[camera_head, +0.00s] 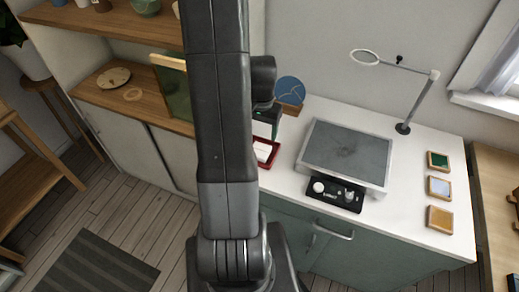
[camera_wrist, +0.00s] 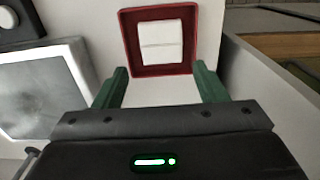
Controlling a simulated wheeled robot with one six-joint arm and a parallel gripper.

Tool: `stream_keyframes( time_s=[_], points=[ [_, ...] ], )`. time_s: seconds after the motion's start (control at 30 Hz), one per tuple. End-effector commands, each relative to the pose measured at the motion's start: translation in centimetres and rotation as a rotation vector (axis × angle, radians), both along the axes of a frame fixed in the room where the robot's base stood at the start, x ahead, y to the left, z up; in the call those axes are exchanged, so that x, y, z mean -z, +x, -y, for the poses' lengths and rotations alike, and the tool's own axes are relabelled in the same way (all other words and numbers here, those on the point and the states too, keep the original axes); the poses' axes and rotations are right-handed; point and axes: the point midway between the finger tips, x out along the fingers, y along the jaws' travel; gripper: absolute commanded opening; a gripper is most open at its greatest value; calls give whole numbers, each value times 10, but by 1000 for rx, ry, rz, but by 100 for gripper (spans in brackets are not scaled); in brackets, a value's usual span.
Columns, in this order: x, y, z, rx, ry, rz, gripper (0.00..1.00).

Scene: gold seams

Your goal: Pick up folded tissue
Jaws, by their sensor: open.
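The folded tissue (camera_wrist: 161,40) is a white square with a crease across it. It lies in a red tray (camera_wrist: 131,50) on the white counter. In the head view the tissue (camera_head: 262,151) and the red tray (camera_head: 275,152) are partly hidden behind my arm. My gripper (camera_wrist: 160,82) is open, with its two green fingers apart and nothing between them. In the wrist view the fingertips appear just below the tray's near edge, either side of the tissue's line. In the head view the gripper (camera_head: 267,117) is mostly hidden by my arm.
A grey-topped square device (camera_head: 345,150) stands right of the tray, with a black control panel (camera_head: 335,194) in front. A magnifier stand (camera_head: 403,127) and several small coloured pads (camera_head: 439,187) are further right. A blue disc on a wooden stand (camera_head: 289,91) is behind. A wooden shelf (camera_head: 120,95) is at left.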

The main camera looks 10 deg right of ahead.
Motion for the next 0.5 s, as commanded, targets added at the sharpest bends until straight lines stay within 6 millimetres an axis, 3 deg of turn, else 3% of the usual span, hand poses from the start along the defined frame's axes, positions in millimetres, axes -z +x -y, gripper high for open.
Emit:
stream_keyframes(
  time_s=[0.13, 0.5],
  points=[
    [20, 0, 0, -1, 0, -2, 65],
    [43, -2, -2, -1, 1, -4, 65]
  ],
)
